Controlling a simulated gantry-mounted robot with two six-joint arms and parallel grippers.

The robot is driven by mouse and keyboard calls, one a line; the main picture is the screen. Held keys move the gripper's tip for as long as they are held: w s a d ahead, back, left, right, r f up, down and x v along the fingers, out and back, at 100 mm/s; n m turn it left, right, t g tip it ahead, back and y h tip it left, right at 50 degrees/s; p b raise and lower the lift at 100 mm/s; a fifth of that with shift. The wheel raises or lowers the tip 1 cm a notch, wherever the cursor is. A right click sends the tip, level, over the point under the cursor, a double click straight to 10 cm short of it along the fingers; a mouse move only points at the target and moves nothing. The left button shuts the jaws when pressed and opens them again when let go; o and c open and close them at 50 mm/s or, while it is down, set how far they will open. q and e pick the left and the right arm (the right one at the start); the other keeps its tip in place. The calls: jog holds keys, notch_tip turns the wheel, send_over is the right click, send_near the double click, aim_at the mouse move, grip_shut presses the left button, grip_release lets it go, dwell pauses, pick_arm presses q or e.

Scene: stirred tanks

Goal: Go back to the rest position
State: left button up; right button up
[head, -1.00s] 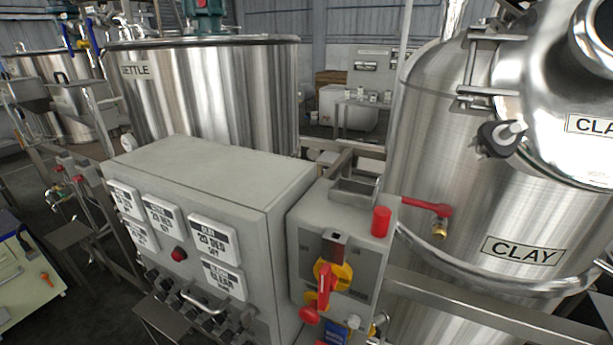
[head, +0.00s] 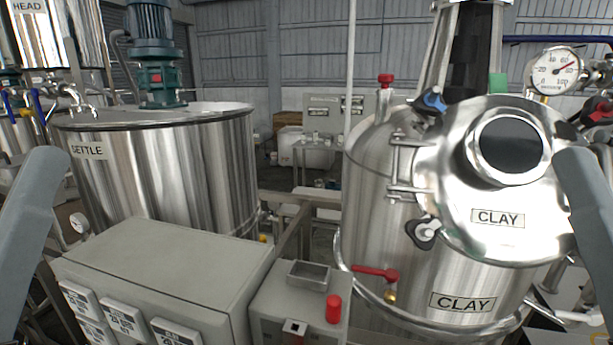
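In the head view two grey arm links of mine show, one at the left edge and one at the right edge. Both are raised and apart from the tanks and the control box. Neither gripper is in the picture, so I cannot see what they hold. The settle tank (head: 180,170) stands at the left with a green motor (head: 153,60) on top. The clay tank (head: 375,225) stands at the right, and its round lid (head: 540,235) with a dark port hangs at its front, labelled CLAY.
A grey control box (head: 165,262) with white label plates stands in front. Beside it is a smaller box (head: 300,322) with a tray and a red cylinder on top. A red-handled valve (head: 376,272) juts from the clay tank. A pressure gauge (head: 556,71) is at upper right.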

notch_tip(320, 180, up, 18)
jog(key=p, duration=1.5)
jog(key=shift+r, duration=0.2)
jog(key=shift+w+r+p, duration=0.1)
jog(key=shift+p, duration=0.2)
